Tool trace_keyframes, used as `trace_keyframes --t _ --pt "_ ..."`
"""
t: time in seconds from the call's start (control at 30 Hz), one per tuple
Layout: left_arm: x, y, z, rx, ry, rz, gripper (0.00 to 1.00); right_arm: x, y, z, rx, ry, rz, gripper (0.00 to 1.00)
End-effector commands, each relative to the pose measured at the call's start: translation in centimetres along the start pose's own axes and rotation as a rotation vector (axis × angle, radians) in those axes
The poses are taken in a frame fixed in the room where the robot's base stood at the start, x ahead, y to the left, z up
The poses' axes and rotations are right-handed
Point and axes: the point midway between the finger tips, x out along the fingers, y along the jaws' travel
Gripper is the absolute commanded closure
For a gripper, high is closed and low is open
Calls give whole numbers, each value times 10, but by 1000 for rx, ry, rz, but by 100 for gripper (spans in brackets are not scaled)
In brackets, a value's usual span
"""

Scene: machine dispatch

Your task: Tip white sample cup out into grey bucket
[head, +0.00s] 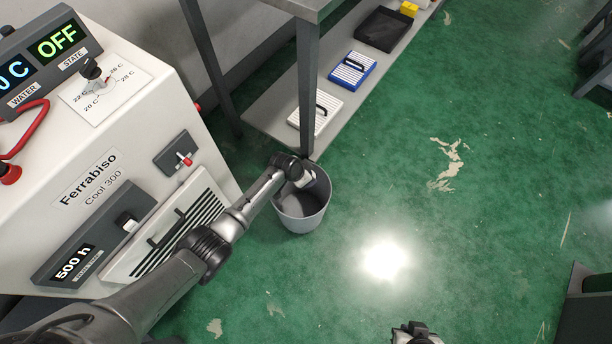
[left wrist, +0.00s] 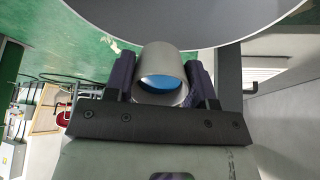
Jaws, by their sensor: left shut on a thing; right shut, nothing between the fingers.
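The grey bucket (head: 301,207) stands on the green floor beside the table leg. My left gripper (head: 293,172) is at the bucket's rim, shut on the white sample cup (head: 304,181). In the left wrist view the cup (left wrist: 163,68) sits between the two fingers, its round opening showing with something blue inside. The bucket (left wrist: 190,22) fills the top of that view, just beyond the cup. The cup's exact tilt is hard to tell. My right gripper (head: 415,334) is shut and empty at the bottom edge of the head view, mostly cut off.
The white Ferrabiso machine (head: 130,130) stands at the left, close beside my left arm. A table leg (head: 306,90) rises behind the bucket. A low shelf (head: 270,112) holds a white case (head: 315,112), a blue case (head: 352,70) and a black tray (head: 384,38).

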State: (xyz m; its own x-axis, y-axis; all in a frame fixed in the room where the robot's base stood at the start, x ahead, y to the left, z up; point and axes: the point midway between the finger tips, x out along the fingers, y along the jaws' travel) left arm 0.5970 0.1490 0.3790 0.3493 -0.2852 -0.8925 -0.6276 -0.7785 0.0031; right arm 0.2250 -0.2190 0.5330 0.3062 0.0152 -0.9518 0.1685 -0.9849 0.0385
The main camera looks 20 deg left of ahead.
Motion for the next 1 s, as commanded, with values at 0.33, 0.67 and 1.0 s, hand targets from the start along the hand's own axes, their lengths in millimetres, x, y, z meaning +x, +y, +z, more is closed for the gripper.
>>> trace_keyframes --t 0.33,0.67,1.0 --pt "2 0 2 -1 88 0 73 11 -1 3 1 0 -1 100" --pt "0 0 1 -1 173 -1 73 20 -3 6 7 1 -5 100" --pt "-2 0 1 0 240 -1 73 30 -4 9 9 1 -7 100"
